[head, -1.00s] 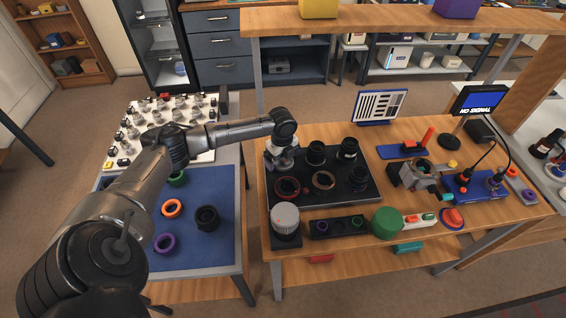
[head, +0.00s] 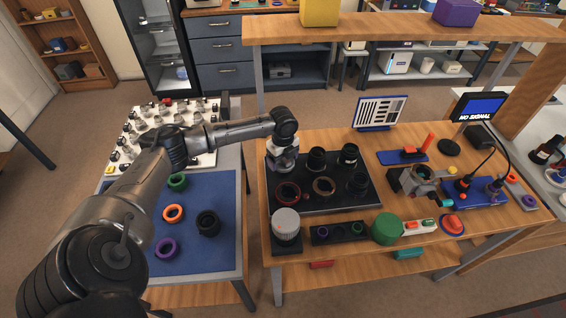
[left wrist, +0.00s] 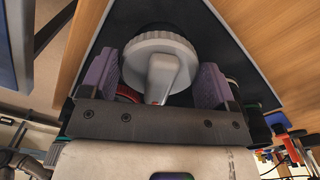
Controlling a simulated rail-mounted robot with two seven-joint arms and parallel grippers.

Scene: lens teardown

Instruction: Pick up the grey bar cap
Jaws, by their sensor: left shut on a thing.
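The grey bar cap (left wrist: 160,60) is a round light-grey cap with a ribbed edge and a raised bar across it. In the left wrist view it sits between the purple finger pads of my left gripper (left wrist: 157,88), which is shut on its bar. In the head view my left gripper (head: 284,165) points down at the back left of the dark tray (head: 325,202), and it largely hides the cap. I cannot tell whether the cap touches what is below it. My right gripper is not in view.
Several dark lens parts (head: 316,158) and a red-rimmed ring (head: 288,192) stand on the tray near the gripper. A ribbed grey knob (head: 286,224) and a green cylinder (head: 387,229) are in front. A blue mat (head: 215,255) with coloured rings lies left.

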